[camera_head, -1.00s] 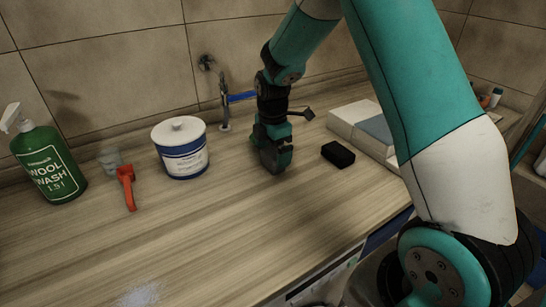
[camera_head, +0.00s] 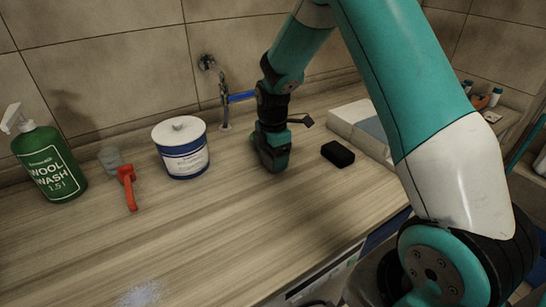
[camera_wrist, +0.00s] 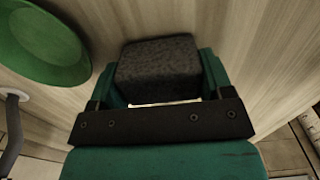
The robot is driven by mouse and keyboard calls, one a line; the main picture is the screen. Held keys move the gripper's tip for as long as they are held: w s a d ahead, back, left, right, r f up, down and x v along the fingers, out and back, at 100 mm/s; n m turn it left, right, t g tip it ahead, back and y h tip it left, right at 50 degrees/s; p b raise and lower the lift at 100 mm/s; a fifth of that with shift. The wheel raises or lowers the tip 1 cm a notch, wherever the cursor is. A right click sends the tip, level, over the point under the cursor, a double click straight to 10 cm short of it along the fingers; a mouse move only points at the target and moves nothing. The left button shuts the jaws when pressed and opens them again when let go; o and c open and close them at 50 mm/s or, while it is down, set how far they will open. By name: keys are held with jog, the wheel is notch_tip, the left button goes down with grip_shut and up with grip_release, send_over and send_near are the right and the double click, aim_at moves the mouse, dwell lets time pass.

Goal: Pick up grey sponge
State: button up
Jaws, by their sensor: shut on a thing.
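The grey sponge (camera_wrist: 158,68) shows in the wrist view as a dark grey, speckled block between the two green fingers. My gripper (camera_wrist: 160,85) is shut on it, with one finger along each side. In the head view my gripper (camera_head: 272,160) points down at the wooden counter (camera_head: 215,225), right of the white and blue tub. The sponge is hidden behind the fingers there, and I cannot tell whether it touches the counter.
A black block (camera_head: 338,153) lies just right of my gripper. A white box (camera_head: 350,118) stands behind it. A tap (camera_head: 224,105) is behind.

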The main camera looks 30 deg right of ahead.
notch_tip(320, 180, up, 20)
jog(key=b, duration=0.1)
jog(key=shift+b, duration=0.35)
